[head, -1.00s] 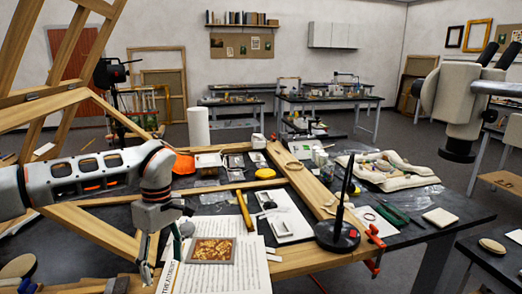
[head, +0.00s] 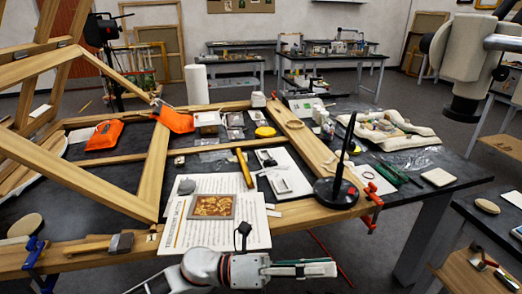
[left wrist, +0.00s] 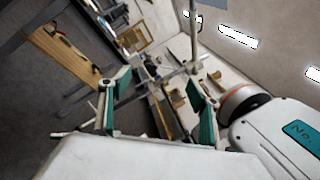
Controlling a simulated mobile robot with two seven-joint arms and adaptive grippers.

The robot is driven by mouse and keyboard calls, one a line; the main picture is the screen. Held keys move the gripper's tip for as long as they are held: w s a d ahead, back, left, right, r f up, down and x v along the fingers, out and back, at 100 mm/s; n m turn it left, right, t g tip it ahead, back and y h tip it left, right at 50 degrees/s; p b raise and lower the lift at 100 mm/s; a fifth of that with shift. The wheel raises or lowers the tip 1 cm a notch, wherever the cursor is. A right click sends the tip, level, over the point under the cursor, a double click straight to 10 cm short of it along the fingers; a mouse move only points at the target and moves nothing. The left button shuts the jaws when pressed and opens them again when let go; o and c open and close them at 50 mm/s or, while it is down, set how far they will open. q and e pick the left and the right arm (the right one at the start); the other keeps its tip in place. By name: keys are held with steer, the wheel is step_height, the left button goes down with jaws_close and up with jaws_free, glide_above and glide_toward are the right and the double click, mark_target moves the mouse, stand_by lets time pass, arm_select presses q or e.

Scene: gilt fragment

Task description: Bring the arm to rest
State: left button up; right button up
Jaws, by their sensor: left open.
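My left arm comes in low at the bottom edge of the head view, in front of the bench. Its left gripper (head: 318,268) points to the right, beyond the near edge of the bench and clear of the papers. The left wrist view shows the gripper (left wrist: 160,98) with its two green-padded fingers spread apart and nothing between them. The gilt fragment (head: 212,206) lies flat in a grey surround on the printed sheets (head: 255,232), apart from the gripper. My right gripper is in neither view.
A black round-based stand (head: 336,192) and a red clamp (head: 375,205) are at the bench's right corner. A yellow-handled hammer (head: 244,168) lies behind the sheets. A blue clamp (head: 34,252) grips the front left. A microscope-like device (head: 465,60) hangs at upper right.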

arm_select(q)
steer(key=w+a+f+n+t+y, duration=0.4)
steer(key=a+f+n+t, duration=0.35)
steer(key=n, duration=0.65)
steer(key=w+a+f+n+t+y, duration=0.45)
steer(key=a+n+t, duration=0.45)
steer(key=n, duration=0.5)
steer(key=s+a+f+n+g+y, duration=0.2)
steer(key=s+a+f+n+y, duration=0.2)
steer(key=f, duration=0.6)
steer(key=s+a+f+n+g+y, duration=0.1)
steer(key=s+a+f+n+y, duration=0.4)
steer(key=s+a+f+n, duration=0.4)
step_height(320, 180, down, 3)
steer(key=shift+s+a+r+g, duration=0.2)
steer(key=shift+s+a+g, duration=0.15)
steer(key=shift+s+a, duration=0.8)
